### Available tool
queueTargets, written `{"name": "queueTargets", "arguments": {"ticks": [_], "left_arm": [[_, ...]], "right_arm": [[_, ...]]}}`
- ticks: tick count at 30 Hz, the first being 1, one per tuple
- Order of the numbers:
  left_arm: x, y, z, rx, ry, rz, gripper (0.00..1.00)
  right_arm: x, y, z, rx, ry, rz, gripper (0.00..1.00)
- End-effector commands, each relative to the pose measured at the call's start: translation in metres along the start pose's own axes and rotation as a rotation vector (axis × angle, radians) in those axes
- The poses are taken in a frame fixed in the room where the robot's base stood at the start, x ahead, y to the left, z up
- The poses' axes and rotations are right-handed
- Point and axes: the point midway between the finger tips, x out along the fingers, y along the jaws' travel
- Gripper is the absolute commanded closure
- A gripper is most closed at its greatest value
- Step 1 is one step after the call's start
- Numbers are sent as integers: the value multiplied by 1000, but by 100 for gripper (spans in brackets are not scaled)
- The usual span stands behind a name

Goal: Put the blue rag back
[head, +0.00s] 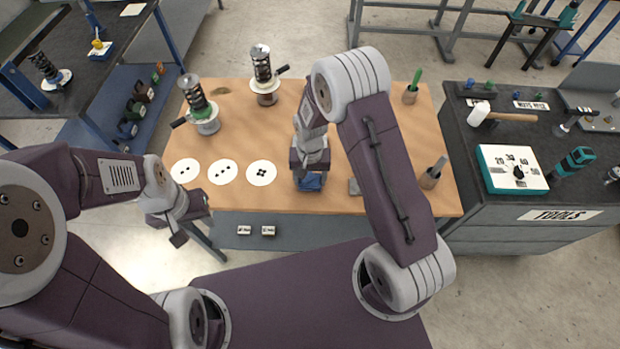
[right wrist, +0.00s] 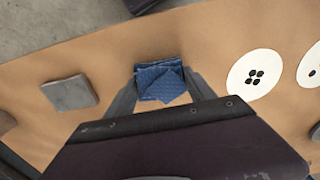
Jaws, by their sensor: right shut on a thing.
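The blue rag (head: 311,182) is a small folded cloth near the front edge of the wooden table, seen just under my right gripper (head: 309,172). In the right wrist view the rag (right wrist: 160,80) sits between the two fingers of my right gripper (right wrist: 162,92), which is shut on it. I cannot tell whether the rag touches the tabletop. My left gripper (head: 186,222) hangs in front of the table's left front corner, away from the rag and holding nothing visible. Its finger opening is unclear.
Several white discs with black dots (head: 262,173) lie left of the rag. A grey block (head: 354,187) lies right of it. Two spring assemblies (head: 264,75) stand at the table's back left. Cups with a green tool (head: 411,92) and a grey tool (head: 432,174) stand at the right.

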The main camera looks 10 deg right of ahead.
Motion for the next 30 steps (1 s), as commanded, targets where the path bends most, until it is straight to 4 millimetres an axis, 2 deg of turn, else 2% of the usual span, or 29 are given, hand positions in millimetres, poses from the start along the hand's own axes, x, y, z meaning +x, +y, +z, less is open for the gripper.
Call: {"name": "queueTargets", "arguments": {"ticks": [3, 13, 14, 15, 16, 25, 30], "left_arm": [[-1, 0, 0, 0, 0, 0, 64], [3, 0, 0, 0, 0, 0, 64], [2, 0, 0, 0, 0, 0, 64], [2, 0, 0, 0, 0, 0, 64], [2, 0, 0, 0, 0, 0, 64], [0, 0, 0, 0, 0, 0, 64], [0, 0, 0, 0, 0, 0, 64]], "right_arm": [[8, 0, 0, 0, 1, -1, 81], [12, 0, 0, 0, 1, -1, 81], [11, 0, 0, 0, 1, -1, 29], [11, 0, 0, 0, 2, -1, 18], [11, 0, 0, 0, 2, -1, 15], [9, 0, 0, 0, 2, -1, 15], [-10, -1, -2, 0, 6, -3, 15]]}}
